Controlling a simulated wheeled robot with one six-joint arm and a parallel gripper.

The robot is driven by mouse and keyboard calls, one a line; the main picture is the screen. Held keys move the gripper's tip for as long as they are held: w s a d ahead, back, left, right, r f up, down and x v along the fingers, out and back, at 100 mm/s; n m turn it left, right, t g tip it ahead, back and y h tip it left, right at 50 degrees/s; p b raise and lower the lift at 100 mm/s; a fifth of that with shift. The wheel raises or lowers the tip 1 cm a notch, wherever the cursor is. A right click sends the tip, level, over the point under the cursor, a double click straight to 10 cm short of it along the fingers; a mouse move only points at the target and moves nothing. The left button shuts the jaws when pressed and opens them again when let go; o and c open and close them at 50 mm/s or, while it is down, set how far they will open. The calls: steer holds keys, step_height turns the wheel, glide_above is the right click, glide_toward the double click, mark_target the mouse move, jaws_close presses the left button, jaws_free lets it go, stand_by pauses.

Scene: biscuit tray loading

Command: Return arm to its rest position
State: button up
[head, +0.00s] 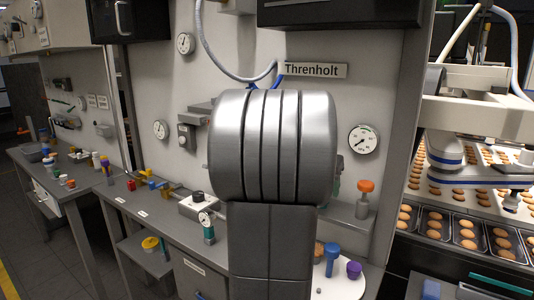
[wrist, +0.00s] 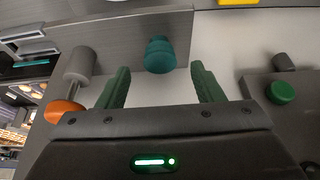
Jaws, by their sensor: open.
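My gripper (wrist: 160,80) shows in the wrist view as two green fingers standing wide apart. Nothing is held between them. A teal knob (wrist: 160,55) appears in the gap between the fingers, a little beyond their tips; I cannot tell how far away it is. In the head view my silver arm link fills the middle and hides part of the wall and bench. My gripper is not visible in that view.
An orange knob (wrist: 64,110) is left of the fingers and a green knob (wrist: 281,92) right. In the head view, a gauge (head: 363,139) and an orange-topped valve (head: 366,187) are right of my arm. Biscuit trays (head: 436,223) stand far right; a grey bench (head: 150,205) runs left.

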steer(key=x, duration=0.5)
steer(key=shift+r+p, duration=0.3)
steer(key=shift+s+a+f+b, duration=0.1)
steer(key=shift+b, duration=0.2)
steer(key=v, duration=1.3)
steer(key=x, duration=1.2)
steer(key=shift+f, duration=0.3)
steer(key=r+p, duration=0.3)
steer(key=shift+w+r, duration=0.2)
steer(key=shift+r+p, duration=1.45)
steer(key=shift+r, duration=0.9)
steer(key=shift+s+f, duration=0.1)
